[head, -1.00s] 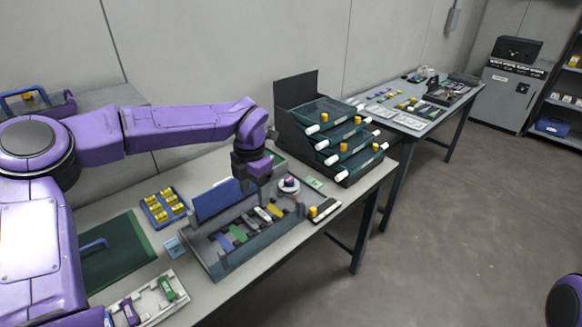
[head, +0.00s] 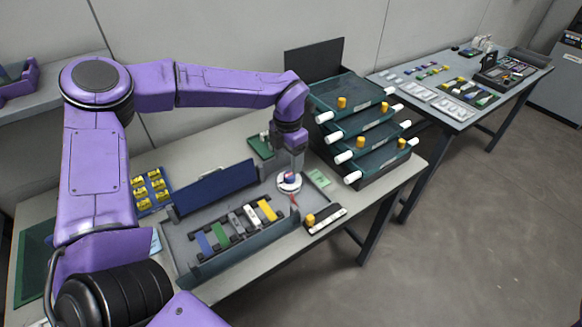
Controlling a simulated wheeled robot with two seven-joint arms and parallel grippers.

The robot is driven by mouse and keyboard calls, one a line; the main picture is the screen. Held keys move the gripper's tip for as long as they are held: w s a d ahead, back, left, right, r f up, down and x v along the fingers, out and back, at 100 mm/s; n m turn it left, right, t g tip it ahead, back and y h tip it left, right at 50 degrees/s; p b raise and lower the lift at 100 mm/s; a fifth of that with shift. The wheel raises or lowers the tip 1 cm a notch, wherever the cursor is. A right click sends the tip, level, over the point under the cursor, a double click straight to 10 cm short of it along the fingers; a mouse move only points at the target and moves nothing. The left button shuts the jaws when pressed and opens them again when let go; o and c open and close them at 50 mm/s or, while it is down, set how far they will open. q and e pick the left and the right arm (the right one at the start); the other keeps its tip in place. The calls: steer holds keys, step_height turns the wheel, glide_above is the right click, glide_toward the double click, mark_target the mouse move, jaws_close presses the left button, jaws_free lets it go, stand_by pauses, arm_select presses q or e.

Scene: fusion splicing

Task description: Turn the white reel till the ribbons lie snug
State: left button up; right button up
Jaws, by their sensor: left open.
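The white reel (head: 289,183) sits at the right end of the grey tray (head: 178,261), with a small blue and red piece at its middle. My left gripper (head: 291,168) points down right over the reel, close to that middle piece; whether it touches I cannot tell. It is open. Several coloured ribbons or strips, such as a yellow one (head: 267,209) and a blue one (head: 203,242), lie in a row in the tray left of the reel. A small red piece shows just below the reel. My right gripper is not in view.
A stack of green-topped drawers (head: 354,130) with white and yellow knobs stands close right of my left gripper. A blue panel (head: 215,188) rises along the tray's back. A dark block with a yellow knob (head: 325,219) lies near the front edge. A blue tray of yellow pieces (head: 151,190) is at left.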

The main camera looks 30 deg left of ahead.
mark_target(290, 174)
arm_select(q)
steer(key=f, duration=0.5)
steer(key=shift+w+f, duration=0.1)
steer(key=shift+w, duration=0.25)
steer(key=shift+s+f, duration=0.1)
steer(key=shift+f, duration=0.15)
steer(key=c, duration=1)
steer(key=shift+f+n, duration=0.15)
steer(key=shift+n, duration=0.55)
steer(key=shift+c, duration=0.2)
steer(key=shift+n+b, duration=0.4)
steer(key=shift+n, duration=0.3)
